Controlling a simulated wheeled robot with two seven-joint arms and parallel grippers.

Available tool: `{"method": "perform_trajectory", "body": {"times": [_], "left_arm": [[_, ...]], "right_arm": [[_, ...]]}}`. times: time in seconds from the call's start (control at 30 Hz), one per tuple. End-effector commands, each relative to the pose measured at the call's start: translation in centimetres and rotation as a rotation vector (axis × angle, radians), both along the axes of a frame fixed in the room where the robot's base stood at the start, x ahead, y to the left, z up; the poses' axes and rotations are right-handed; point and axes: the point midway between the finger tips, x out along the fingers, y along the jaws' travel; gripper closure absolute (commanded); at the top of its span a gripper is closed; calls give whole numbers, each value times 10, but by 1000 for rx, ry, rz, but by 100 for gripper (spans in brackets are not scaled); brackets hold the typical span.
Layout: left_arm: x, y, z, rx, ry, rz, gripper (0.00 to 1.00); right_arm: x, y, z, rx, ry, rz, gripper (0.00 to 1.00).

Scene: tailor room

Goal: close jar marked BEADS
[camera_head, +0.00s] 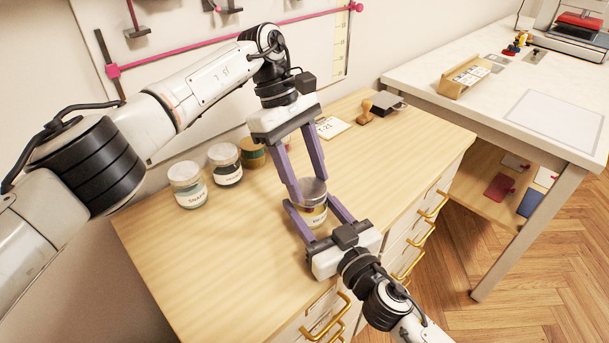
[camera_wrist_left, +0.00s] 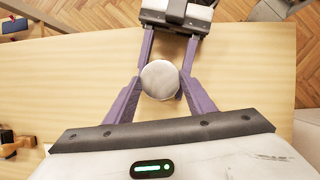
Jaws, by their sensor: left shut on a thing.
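A glass jar (camera_head: 313,215) with a pale round lid (camera_wrist_left: 160,79) stands on the wooden cabinet top. Its label is partly covered and hard to read. The lid sits on the jar's mouth; I cannot tell whether it is fully seated. My left gripper (camera_head: 309,186) comes from above and behind, shut on the lid, with one purple finger on each side. My right gripper (camera_head: 310,201) comes from the front right, its purple fingers on both sides of the jar, lower down. It looks shut on the jar body. Both grippers also flank the lid in the left wrist view.
A jar marked SNAPS (camera_head: 188,186), a dark jar (camera_head: 225,166) and a third jar (camera_head: 252,153) stand along the wall at left. A card (camera_head: 331,128) and a wooden stamp (camera_head: 367,112) lie at the back. The cabinet's left front is clear.

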Motion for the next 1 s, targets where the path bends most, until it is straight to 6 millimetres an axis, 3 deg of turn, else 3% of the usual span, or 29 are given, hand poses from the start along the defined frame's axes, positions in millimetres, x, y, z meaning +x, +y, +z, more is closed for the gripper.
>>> {"method": "perform_trajectory", "body": {"times": [0.23, 0.6, 0.63, 0.7, 1.0], "left_arm": [[0, 0, 1, -4, -5, -145, 74], [0, 1, 2, -8, -5, -163, 74], [0, 1, 2, -8, -5, -163, 46], [0, 1, 2, -8, -5, -163, 34], [0, 1, 2, -7, -4, -163, 32]], "right_arm": [[-2, 3, 0, -3, -4, 8, 100], [-2, 2, 0, -2, -2, 7, 100], [-2, 2, 0, -2, -2, 7, 100], [-2, 2, 0, -1, -2, 6, 100], [-1, 2, 0, -1, -2, 5, 100]]}}
